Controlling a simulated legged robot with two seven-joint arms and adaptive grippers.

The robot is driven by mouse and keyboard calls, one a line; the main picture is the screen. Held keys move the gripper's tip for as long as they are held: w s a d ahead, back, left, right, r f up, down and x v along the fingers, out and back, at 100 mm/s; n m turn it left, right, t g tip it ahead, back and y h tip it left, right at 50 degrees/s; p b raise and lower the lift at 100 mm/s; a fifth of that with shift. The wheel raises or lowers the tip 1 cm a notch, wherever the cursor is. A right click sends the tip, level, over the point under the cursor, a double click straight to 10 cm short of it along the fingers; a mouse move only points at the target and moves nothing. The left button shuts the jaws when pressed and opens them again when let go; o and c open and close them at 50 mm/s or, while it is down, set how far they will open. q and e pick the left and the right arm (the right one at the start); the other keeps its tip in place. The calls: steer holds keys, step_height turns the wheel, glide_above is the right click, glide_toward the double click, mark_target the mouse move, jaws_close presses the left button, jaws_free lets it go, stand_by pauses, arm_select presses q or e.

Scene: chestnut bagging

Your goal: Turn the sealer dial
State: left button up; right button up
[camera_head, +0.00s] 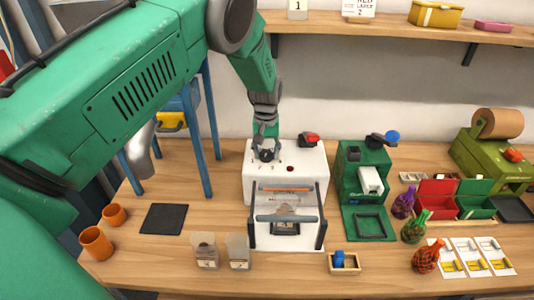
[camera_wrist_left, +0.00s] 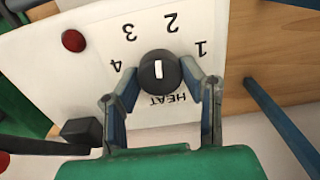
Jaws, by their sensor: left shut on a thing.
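The white sealer (camera_head: 262,180) stands in the middle of the table. Its round black dial (camera_head: 266,155) is on the top face; in the left wrist view the dial (camera_wrist_left: 158,72) has a short white mark standing nearly upright in the picture. The printed numbers 1 to 4 and the word HEAT surround it, upside down. My left gripper (camera_head: 266,146) reaches down from above, and its two fingers (camera_wrist_left: 160,84) are shut on the dial's sides. A clear bag (camera_head: 290,203) lies at the sealer's front bar. My right gripper is in neither view.
A red button (camera_wrist_left: 73,40) and a red-topped lever (camera_head: 309,140) are near the dial. A green press (camera_head: 350,185) stands to the right. Two small bag holders (camera_head: 205,252) stand front left. Orange cups (camera_head: 96,243) and a dark mat (camera_head: 163,219) lie left.

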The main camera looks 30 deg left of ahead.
arm_select(q)
steer(key=n, duration=0.3)
steer(key=shift+s+f+n, duration=0.15)
steer(key=shift+n, duration=0.25)
steer(key=n, duration=0.4)
steer(key=shift+n, duration=0.3)
steer(key=n, duration=0.4)
steer(key=shift+d+n, duration=0.1)
steer(key=shift+n, duration=1.9)
steer(key=o, duration=0.9)
steer(key=shift+o, duration=1.2)
steer(key=shift+w, duration=0.2)
